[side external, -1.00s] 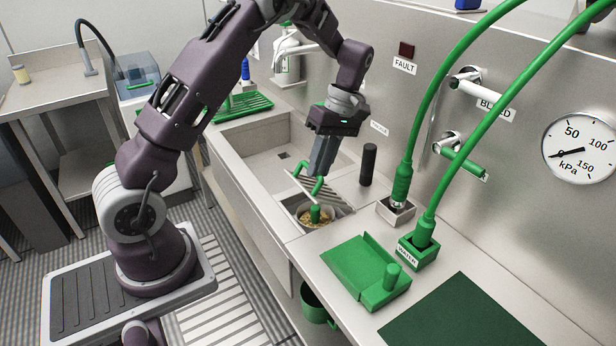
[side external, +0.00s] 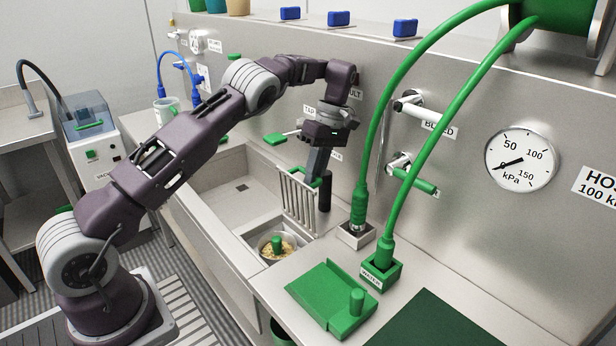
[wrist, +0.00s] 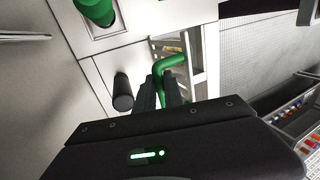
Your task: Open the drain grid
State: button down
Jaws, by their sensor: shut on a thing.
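The drain grid (side external: 298,203) is a slatted metal panel that stands steeply raised over the drain opening, at the right end of the sink. Its green handle (side external: 299,178) is at its upper edge; the handle also shows in the wrist view (wrist: 174,61). My gripper (side external: 319,177) is shut on the handle, with both dark fingers (wrist: 172,92) at it in the wrist view. Below the grid, a round strainer (side external: 264,249) with tan scraps and a green knob (side external: 277,243) sits uncovered in the drain opening.
A black upright cylinder (side external: 325,192) stands close behind the grid. Green hoses (side external: 374,130) end in sockets on the counter to the right. A green dustpan-like tray (side external: 330,295) lies in front. The sink basin (side external: 225,200) is empty.

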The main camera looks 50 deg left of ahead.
jog(key=shift+w, duration=0.3)
jog(key=c, duration=1.5)
grip_release()
jog(key=shift+o, duration=0.2)
jog(key=shift+s, duration=0.1)
